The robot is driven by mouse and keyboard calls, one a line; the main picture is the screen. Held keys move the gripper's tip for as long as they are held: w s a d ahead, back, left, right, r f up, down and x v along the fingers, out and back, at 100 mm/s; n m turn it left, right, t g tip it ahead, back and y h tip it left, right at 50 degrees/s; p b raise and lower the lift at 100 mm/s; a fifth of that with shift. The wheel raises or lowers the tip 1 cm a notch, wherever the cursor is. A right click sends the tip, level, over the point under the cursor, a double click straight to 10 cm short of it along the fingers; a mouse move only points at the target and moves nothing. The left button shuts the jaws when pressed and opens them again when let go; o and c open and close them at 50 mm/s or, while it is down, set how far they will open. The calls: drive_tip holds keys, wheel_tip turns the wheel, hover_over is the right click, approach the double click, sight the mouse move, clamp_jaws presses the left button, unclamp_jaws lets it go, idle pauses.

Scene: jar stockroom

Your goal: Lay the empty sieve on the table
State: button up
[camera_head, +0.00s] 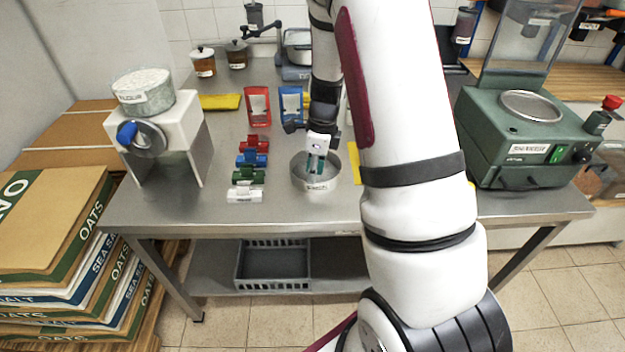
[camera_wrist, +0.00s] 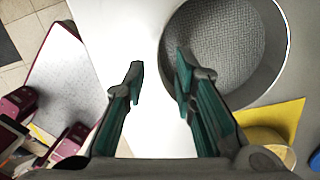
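The sieve (camera_head: 316,183) is a round, shallow metal pan with a white label on its front wall. It appears to rest upright on the steel table (camera_head: 270,213), near the front edge. In the wrist view the sieve (camera_wrist: 225,45) fills the upper right; its mesh bottom is bare and empty. My gripper (camera_head: 315,168) points down at the sieve. In the wrist view its teal fingers (camera_wrist: 160,70) are apart, one over the sieve's inside and one outside its left rim. Nothing is held between them. Whether a finger touches the rim cannot be told.
A white machine (camera_head: 160,140) stands at the left, a green machine (camera_head: 525,140) at the right. A grey crate (camera_head: 272,265) sits below.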

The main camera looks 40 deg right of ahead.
drive_tip(key=s+a+r+n, duration=0.2)
drive_tip(key=a+r+n, duration=0.1)
drive_tip(key=r, duration=0.5)
drive_tip(key=s+a+r+n, duration=0.2)
drive_tip(key=a+r+n, duration=0.1)
drive_tip(key=r, duration=0.5)
drive_tip(key=s+a+r+n+t, duration=0.1)
drive_tip(key=s+a+r+n, duration=0.2)
drive_tip(key=s+n, duration=0.3)
drive_tip(key=s+a+r+n+t, duration=0.1)
drive_tip(key=s+a+r+n, duration=0.2)
drive_tip(key=s+n, duration=0.4)
drive_tip(key=s+a+r+n+t+h, duration=0.1)
drive_tip(key=s+a+r+n, duration=0.3)
drive_tip(key=n, duration=0.4)
drive_tip(key=s+a, duration=0.1)
drive_tip(key=s, duration=0.1)
drive_tip(key=shift+s, duration=0.4)
drive_tip(key=shift+r, duration=0.1)
